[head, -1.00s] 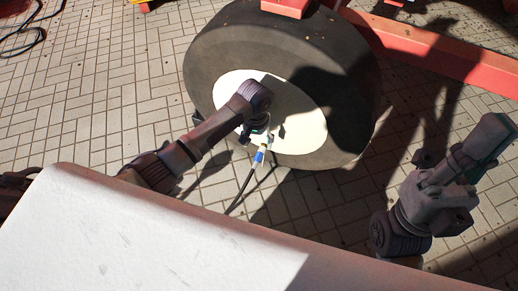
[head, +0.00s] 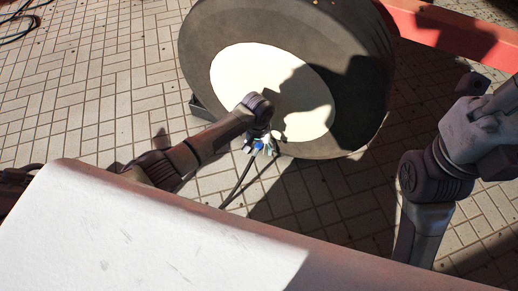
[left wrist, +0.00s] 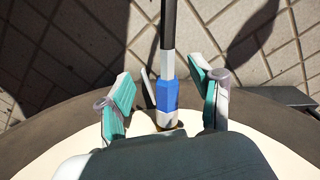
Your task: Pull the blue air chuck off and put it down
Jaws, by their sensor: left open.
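The blue air chuck (left wrist: 167,96) stands upright between my left gripper's fingers in the left wrist view. Its silver lower end meets the pale wheel hub (left wrist: 60,150) near the rim, and a black hose (left wrist: 168,25) runs from its other end. My left gripper (left wrist: 165,104) is open, with one teal-padded finger on each side and a gap to the chuck. In the head view my left gripper (head: 258,144) is at the lower edge of the hub, partly hiding the chuck. My right arm is at the right, but its gripper is out of view.
The big dark tyre (head: 225,50) stands on the paved floor (head: 90,90). A red beam (head: 440,30) lies behind it. A dark block (head: 200,107) sits at the tyre's left side. The hose (head: 236,185) hangs below the hub.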

